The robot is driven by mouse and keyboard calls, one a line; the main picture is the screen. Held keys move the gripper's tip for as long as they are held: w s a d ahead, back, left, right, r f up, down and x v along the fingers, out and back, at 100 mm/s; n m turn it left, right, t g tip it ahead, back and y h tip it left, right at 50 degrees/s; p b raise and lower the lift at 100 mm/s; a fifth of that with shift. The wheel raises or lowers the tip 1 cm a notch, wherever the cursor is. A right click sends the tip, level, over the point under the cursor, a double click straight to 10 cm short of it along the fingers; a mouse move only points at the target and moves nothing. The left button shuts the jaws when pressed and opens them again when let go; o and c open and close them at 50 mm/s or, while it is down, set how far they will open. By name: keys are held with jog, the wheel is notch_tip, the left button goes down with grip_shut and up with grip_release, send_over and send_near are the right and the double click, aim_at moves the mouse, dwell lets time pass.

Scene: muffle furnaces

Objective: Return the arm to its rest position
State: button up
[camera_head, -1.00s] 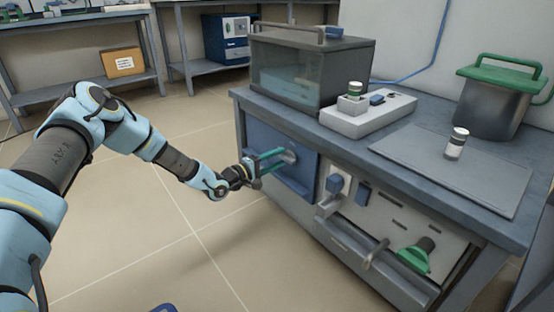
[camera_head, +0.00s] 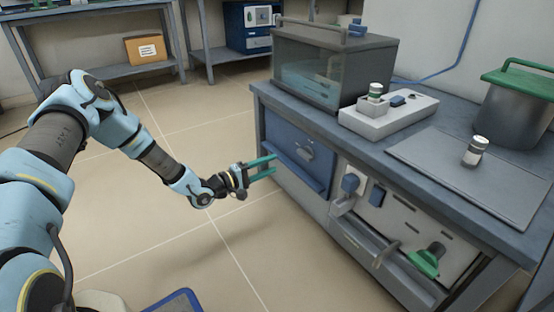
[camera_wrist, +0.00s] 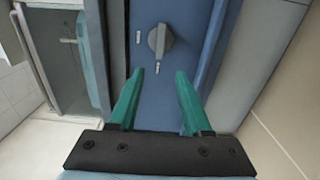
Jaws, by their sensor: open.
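My gripper (camera_head: 262,168) is open and empty, with two green fingers apart. It is in front of the blue door (camera_head: 290,158) of the bench unit, with a visible gap between fingertips and door. The door's grey knob (camera_head: 305,150) is free of the fingers. In the wrist view the knob (camera_wrist: 159,40) lies ahead, between and beyond the fingertips (camera_wrist: 155,85). My arm reaches out from the left, bent at the elbow and low over the floor.
The bench (camera_head: 370,150) carries a glass-sided tank (camera_head: 325,75), a white device with a vial, a grey plate (camera_head: 450,165) and a green-lidded pot (camera_head: 510,105). A green handle (camera_head: 426,262) sticks out below. The tiled floor (camera_head: 140,225) beside my arm is open.

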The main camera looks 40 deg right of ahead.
jog(key=shift+a, duration=0.1)
dwell(0.7)
jog(key=w+a+r+m+t+y+p, duration=0.1)
jog(key=w+a+r+t+y, duration=0.2)
jog(key=a, duration=0.4)
jog(key=w+a+r+m+y+p, duration=0.1)
jog(key=w+a+r+y, duration=0.1)
jog(key=w+a+y, duration=0.4)
jog(key=w+a+r+m+t+y+p, duration=0.1)
jog(key=w+a+r+t+y, duration=0.15)
jog(key=a, duration=0.55)
jog(key=s+a+r+n+y+p, duration=0.1)
jog(key=s+a+r+y, duration=0.2)
jog(key=a+r, duration=0.55)
jog(key=s+a+r+y+p, duration=0.1)
jog(key=s+a+r+y, duration=0.25)
jog(key=a, duration=0.95)
jog(key=s+a+r+n+g+p, duration=0.1)
jog(key=s+a+r, duration=0.2)
jog(key=s, duration=0.2)
jog(key=s+a+r+g+p, duration=0.1)
jog(key=s+a+r+g, duration=0.15)
jog(key=s+r, duration=0.2)
notch_tip(320, 180, up, 36)
jog(key=p, duration=3.7)
jog(key=shift+s+t, duration=0.25)
jog(key=shift+t, duration=0.05)
jog(key=shift+f, duration=0.1)
